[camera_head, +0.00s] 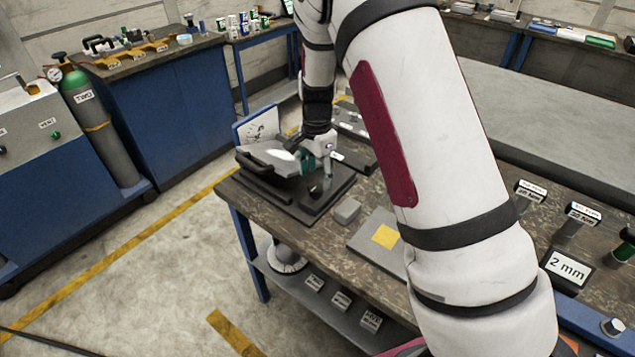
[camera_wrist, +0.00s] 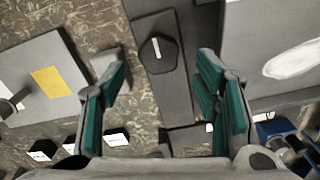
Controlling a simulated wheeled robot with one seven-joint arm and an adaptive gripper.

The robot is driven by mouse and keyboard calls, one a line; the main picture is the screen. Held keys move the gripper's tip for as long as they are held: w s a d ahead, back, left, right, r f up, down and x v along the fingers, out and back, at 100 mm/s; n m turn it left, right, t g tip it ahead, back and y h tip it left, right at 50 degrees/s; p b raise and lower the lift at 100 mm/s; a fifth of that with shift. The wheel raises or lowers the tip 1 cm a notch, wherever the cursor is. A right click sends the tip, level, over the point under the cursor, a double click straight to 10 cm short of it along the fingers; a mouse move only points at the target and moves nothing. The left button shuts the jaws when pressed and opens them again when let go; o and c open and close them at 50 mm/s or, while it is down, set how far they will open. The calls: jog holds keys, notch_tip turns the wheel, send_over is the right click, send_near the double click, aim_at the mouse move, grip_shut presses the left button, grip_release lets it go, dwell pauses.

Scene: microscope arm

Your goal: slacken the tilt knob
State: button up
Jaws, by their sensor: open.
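A dark, faceted knob (camera_wrist: 157,54) with a white line across its face shows in the wrist view, on a long grey plate. I take it for the tilt knob. In the head view a small dark knob (camera_head: 318,188) stands above the dark base (camera_head: 336,192) of the microscope arm, and a light grey plate with a black handle (camera_head: 275,160) lies beside it. My gripper (camera_wrist: 163,90) is open, with its green-padded fingers on either side of the knob's line and nothing between them. The knob lies slightly beyond the fingertips. My gripper (camera_head: 311,156) partly hides the fixture in the head view.
A grey block (camera_head: 347,211) and a flat plate with a yellow square (camera_head: 385,236) lie on the bench near the fixture. Labelled holders and a "2 mm" sign (camera_head: 567,268) stand at the right. A white panel (camera_head: 258,128) stands behind the fixture.

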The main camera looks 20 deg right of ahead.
aim_at(317, 186)
jog(key=shift+f, duration=1.75)
jog(key=c, duration=1.1)
jog(key=shift+c, duration=0.2)
